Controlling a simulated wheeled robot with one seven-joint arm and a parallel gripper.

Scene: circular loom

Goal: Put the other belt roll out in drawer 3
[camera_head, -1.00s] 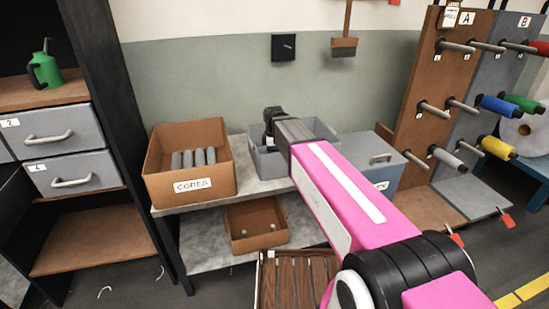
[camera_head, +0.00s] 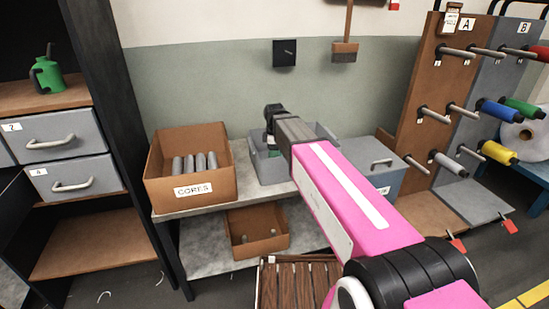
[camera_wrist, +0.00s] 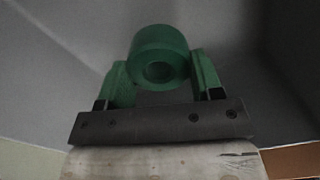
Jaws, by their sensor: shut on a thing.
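A green belt roll (camera_wrist: 158,55) with a hollow middle sits between the two green fingers of my gripper (camera_wrist: 160,70) in the wrist view. My gripper is shut on it. Grey walls like those of the bin surround it in the wrist view. In the head view my pink arm reaches to the grey bin (camera_head: 267,170) on the table, its dark end over the bin; the fingers are mostly hidden. Grey drawers stand in the dark cabinet at left, an upper one marked 2 (camera_head: 60,150) and one below it (camera_head: 75,185), both shut. I cannot make out a label 3.
A cardboard box of grey cores (camera_head: 190,190) stands left of the bin. A lidded grey box (camera_head: 372,160) is at its right. A smaller carton (camera_head: 258,244) lies on the lower shelf. A spool rack (camera_head: 470,120) stands at right.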

